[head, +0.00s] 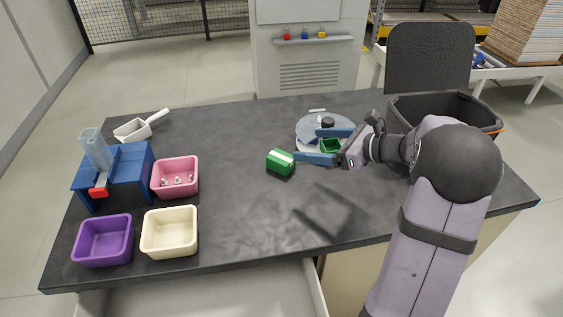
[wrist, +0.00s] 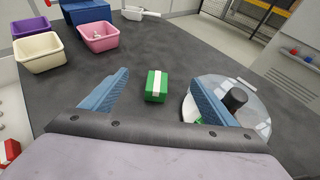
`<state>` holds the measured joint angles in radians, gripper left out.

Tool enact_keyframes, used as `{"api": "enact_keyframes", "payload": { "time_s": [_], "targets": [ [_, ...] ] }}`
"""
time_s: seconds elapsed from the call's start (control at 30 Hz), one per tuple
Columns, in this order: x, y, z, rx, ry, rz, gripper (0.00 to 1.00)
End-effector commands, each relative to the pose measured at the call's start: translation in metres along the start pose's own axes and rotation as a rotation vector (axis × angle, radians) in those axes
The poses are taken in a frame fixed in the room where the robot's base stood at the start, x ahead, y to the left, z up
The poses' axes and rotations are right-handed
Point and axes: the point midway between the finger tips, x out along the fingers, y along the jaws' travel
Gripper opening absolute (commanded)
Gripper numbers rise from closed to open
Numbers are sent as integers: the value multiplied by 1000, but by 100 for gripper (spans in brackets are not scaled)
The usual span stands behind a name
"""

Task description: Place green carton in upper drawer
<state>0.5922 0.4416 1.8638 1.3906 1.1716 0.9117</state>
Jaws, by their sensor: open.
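The green carton (head: 280,162) with a white stripe lies on the dark table, left of the middle of my arm's reach. In the wrist view the green carton (wrist: 151,92) shows between and beyond my two blue fingers, with nothing touching it that I can see. My gripper (head: 307,145) is open and empty, its fingers pointing toward the carton from the right; it also shows in the wrist view (wrist: 159,78). A pulled-out drawer (head: 200,301) sits just under the table's front edge, cut off by the frame.
Purple (head: 104,240), cream (head: 170,233) and pink (head: 175,178) bins and a blue stand (head: 122,168) occupy the left. A round clear-lidded dish (head: 312,129) with a green item lies beside my fingers. A black bin (head: 440,108) stands at right. The front middle is clear.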

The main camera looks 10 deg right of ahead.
Motion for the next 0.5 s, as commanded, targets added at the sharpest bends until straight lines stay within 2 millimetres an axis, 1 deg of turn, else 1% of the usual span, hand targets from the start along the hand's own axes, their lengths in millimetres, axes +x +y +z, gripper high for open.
{"api": "enact_keyframes", "payload": {
  "time_s": [0.03, 0.07, 0.13, 0.17, 0.2, 0.37, 0.5],
  "targets": [
    [-8, -1, 20, -13, -2, -4, 80],
    [-13, -1, 31, -12, -2, -5, 80],
    [-24, 0, 59, -15, -3, -5, 80],
    [-13, -3, 52, 4, 12, -18, 80],
    [-3, -9, 50, 18, 26, -45, 80],
    [29, -30, 52, 63, 73, -166, 80],
    [58, -48, 56, 116, 108, -298, 80]
  ]
}}
